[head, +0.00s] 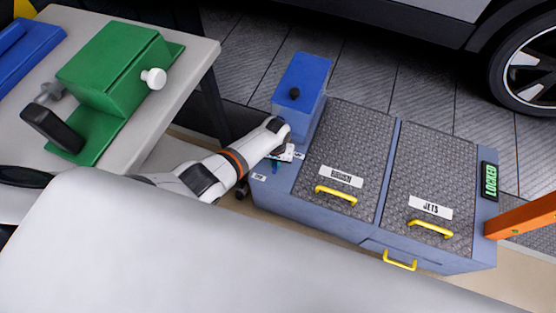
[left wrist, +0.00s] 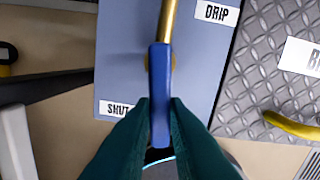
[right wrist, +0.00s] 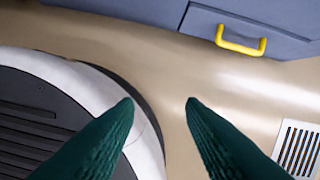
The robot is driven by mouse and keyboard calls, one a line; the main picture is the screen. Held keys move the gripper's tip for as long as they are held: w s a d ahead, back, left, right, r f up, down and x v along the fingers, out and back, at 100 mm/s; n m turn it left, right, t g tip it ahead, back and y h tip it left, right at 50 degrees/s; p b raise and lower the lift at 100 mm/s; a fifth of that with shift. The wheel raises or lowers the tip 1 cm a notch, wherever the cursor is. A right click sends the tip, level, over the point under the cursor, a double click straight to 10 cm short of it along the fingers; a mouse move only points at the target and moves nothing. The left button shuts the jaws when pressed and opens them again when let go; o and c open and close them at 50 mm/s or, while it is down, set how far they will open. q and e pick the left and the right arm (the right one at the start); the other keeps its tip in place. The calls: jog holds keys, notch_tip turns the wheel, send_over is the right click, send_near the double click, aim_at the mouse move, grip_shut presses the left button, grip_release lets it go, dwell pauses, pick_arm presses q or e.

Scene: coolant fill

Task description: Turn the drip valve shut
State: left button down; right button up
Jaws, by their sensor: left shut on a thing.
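The drip valve's lever has a blue grip (left wrist: 160,70) and a brass stem (left wrist: 167,20). It runs nearly straight up and down in the left wrist view, over a blue-grey panel (left wrist: 120,50). A DRIP label (left wrist: 217,13) is at the upper right of the lever and a SHUT label (left wrist: 115,108) at its lower left, partly covered by a finger. My left gripper (left wrist: 160,108) is shut on the blue grip. In the head view my left gripper (head: 284,154) is at the cabinet's left end and hides most of the lever. My right gripper (right wrist: 160,104) is open and empty.
The cabinet has two tread-plate lids (head: 345,150) (head: 440,165) with yellow handles, one labelled JETS. A green LOCKED sign (head: 489,182) is at its right end. A blue box (head: 300,85) with a black knob stands behind my left gripper. A table (head: 185,60) holds a green device (head: 115,65).

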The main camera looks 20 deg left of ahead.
pick_arm(q)
jog(key=shift+s+a+m, duration=0.1)
jog(key=shift+a+m, duration=0.15)
jog(key=shift+m, duration=0.65)
pick_arm(e)
jog(key=shift+s+d+f, duration=0.1)
jog(key=shift+s+f, duration=0.4)
jog(key=shift+s, duration=0.05)
pick_arm(q)
jog(key=c, duration=1.4)
grip_release()
jog(key=shift+c, duration=0.2)
pick_arm(e)
jog(key=shift+f, duration=0.1)
